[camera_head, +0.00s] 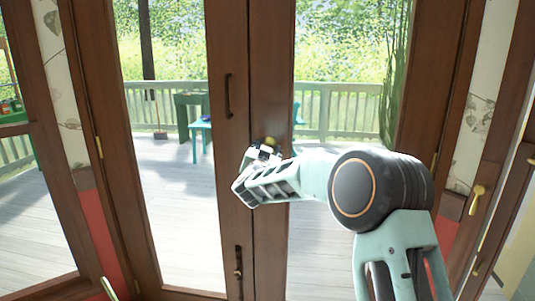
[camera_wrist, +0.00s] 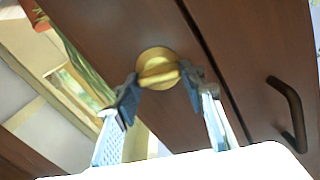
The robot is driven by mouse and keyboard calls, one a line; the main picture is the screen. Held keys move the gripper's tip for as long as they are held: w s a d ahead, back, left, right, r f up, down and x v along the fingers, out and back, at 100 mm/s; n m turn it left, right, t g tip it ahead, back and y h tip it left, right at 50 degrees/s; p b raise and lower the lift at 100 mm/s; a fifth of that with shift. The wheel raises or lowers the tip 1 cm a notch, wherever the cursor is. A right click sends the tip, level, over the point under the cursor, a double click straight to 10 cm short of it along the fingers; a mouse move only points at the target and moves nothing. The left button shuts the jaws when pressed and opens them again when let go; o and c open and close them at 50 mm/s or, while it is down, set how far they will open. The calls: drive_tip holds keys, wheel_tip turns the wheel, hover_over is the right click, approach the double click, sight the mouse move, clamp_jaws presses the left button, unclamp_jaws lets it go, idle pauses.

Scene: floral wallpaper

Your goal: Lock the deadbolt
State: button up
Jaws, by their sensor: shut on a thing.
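The deadbolt is a round brass plate with a raised thumb-turn (camera_wrist: 160,70) on a brown wooden door, close to the seam between the two door leaves. In the head view only a small brass part of the deadbolt (camera_head: 270,142) shows above my gripper. My gripper (camera_wrist: 158,84) has one finger on each side of the thumb-turn and is shut on it. In the head view my gripper (camera_head: 268,154) is against the right door leaf (camera_head: 270,80), and its fingertips are mostly hidden.
A dark pull handle (camera_head: 229,95) is on the left leaf; it also shows in the wrist view (camera_wrist: 289,112). A lower dark latch (camera_head: 238,268) sits near the seam. Glass panes show a deck with a railing (camera_head: 340,110). A brass handle (camera_head: 477,199) is at the right.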

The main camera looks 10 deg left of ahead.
drive_tip(key=shift+d+f+m+b, duration=0.1)
drive_tip(key=shift+f+m+b, duration=0.05)
drive_tip(key=shift+m+b, duration=2.9)
drive_tip(key=shift+d+f+m+b, duration=0.15)
drive_tip(key=shift+m+b, duration=1.85)
drive_tip(key=shift+m, duration=2.05)
drive_tip(key=shift+a, duration=0.1)
drive_tip(key=o, duration=1.2)
drive_tip(key=shift+c, duration=0.2)
drive_tip(key=s, duration=1.2)
drive_tip(key=shift+a, duration=0.2)
